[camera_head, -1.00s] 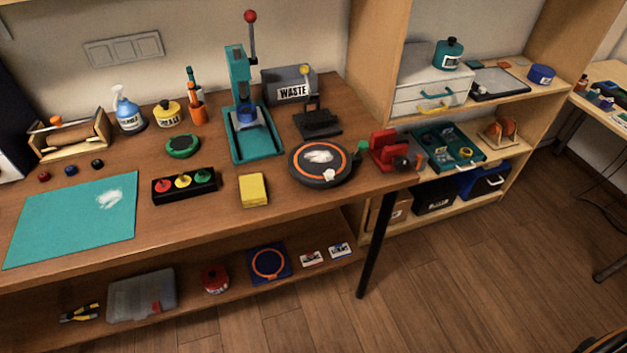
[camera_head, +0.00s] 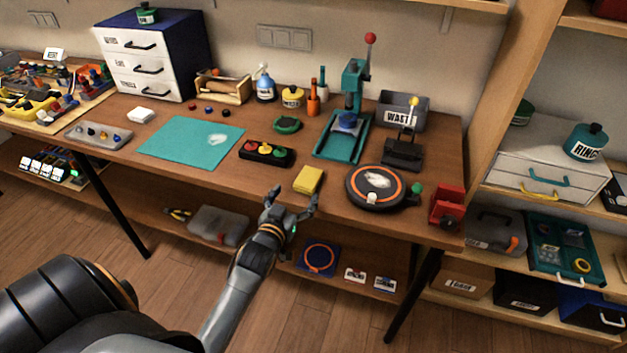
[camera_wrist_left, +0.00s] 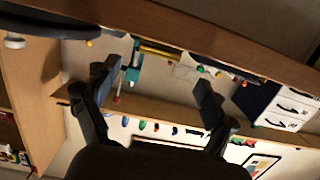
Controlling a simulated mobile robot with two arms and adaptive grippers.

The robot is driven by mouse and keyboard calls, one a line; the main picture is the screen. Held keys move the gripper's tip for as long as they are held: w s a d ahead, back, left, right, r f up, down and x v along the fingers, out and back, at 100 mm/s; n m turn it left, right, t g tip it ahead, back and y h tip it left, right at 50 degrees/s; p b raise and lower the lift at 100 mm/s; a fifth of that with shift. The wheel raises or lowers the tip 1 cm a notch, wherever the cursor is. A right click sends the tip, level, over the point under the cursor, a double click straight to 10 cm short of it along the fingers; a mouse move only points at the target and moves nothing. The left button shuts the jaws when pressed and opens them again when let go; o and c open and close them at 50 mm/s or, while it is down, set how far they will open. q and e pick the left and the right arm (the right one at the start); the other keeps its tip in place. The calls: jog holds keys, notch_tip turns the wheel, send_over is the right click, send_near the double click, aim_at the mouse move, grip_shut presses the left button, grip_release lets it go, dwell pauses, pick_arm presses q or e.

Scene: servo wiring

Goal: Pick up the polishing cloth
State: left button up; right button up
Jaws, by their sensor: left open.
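The polishing cloth appears to be the yellow folded square (camera_head: 308,180) lying flat near the front edge of the wooden workbench (camera_head: 225,170). My left gripper (camera_head: 293,202) is open and empty just in front of the bench edge, close to the cloth and apart from it. In the left wrist view, which looks upside down, the gripper's two fingers (camera_wrist_left: 155,85) are spread wide. A yellow strip there (camera_wrist_left: 158,52), likely the cloth, shows between them, towards the bench edge. My right gripper is out of view.
A block with coloured buttons (camera_head: 266,152) lies left of the cloth, and a round turntable (camera_head: 375,187) lies right of it. A teal press (camera_head: 345,135) stands behind. The lower shelf (camera_head: 180,198) holds a clear box and a blue pad (camera_head: 319,259).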

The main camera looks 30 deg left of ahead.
aim_at(308, 179)
pick_arm(q)
jog(key=x, duration=0.3)
jog(key=shift+w, duration=0.85)
jog(key=x, duration=0.2)
jog(key=p+x, duration=0.1)
jog(key=x, duration=0.1)
jog(key=shift+w+d+f, duration=0.1)
jog(key=shift+w+f, duration=0.2)
jog(key=c, duration=1.1)
